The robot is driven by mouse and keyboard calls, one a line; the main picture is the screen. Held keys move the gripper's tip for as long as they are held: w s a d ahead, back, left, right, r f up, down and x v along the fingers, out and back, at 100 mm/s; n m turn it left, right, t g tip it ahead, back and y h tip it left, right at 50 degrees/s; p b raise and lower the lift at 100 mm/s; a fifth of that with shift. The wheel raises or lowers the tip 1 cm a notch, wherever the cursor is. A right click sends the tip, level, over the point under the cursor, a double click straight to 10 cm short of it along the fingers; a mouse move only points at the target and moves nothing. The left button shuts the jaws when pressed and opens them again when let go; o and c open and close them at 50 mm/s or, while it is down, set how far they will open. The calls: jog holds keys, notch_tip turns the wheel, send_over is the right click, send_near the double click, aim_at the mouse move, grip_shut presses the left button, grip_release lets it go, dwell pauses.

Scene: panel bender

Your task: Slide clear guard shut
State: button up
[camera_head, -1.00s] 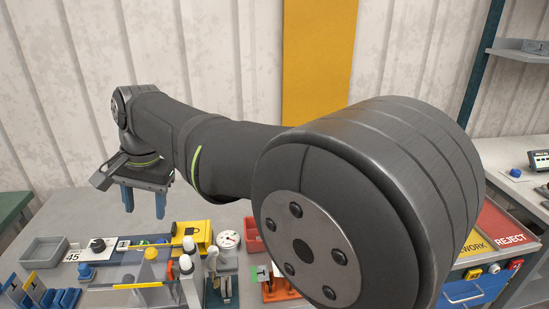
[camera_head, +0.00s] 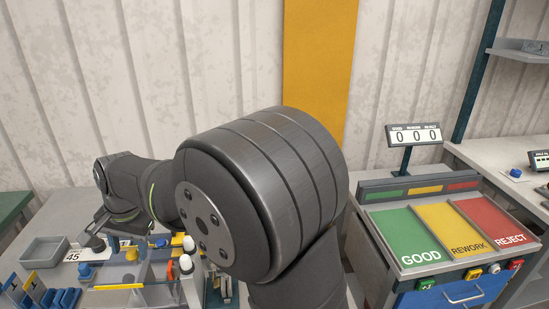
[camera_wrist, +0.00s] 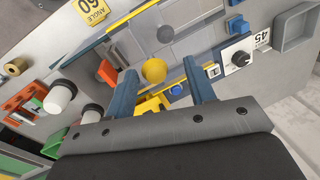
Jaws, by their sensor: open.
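The clear guard's panel is hard to make out. A yellow edge strip that seems to be its rim shows in the wrist view (camera_wrist: 118,28) and in the head view (camera_head: 125,286). A round yellow knob, apparently the guard's handle, shows in the wrist view (camera_wrist: 154,70) and the head view (camera_head: 131,254). My gripper (camera_wrist: 159,66) is open, its two blue fingers on either side of the knob in the wrist view, with gaps to both. Whether the fingertips are down at knob height is unclear. In the head view my arm partly hides the bender.
Green, yellow and red sorting bins (camera_head: 408,236) are at the right.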

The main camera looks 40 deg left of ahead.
notch_tip(320, 180, up, 15)
jog(key=w+d, duration=0.2)
jog(key=d, duration=0.1)
jog(key=s+d+f+n+t+y, duration=0.2)
jog(key=s, duration=0.4)
jog(key=shift+n+y, duration=0.3)
jog(key=x, duration=0.9)
jog(key=shift+f, duration=0.25)
jog(key=w+v, duration=0.1)
jog(key=v, duration=0.8)
jog(key=w+d+r+m+t, duration=0.1)
jog(key=w+d, duration=0.3)
jog(key=w, duration=0.7)
jog(key=w+d+r+m+t+h, duration=0.1)
jog(key=w+d, duration=0.4)
jog(key=w, duration=0.6)
jog(key=w+d+r+m+t, duration=0.1)
jog(key=w+d, duration=0.3)
jog(key=w, duration=0.7)
jog(key=shift+w+d+m+t+h, duration=0.2)
jog(key=shift+d+m+t+h, duration=0.15)
jog(key=shift+t, duration=0.25)
jog(key=shift+r, duration=0.1)
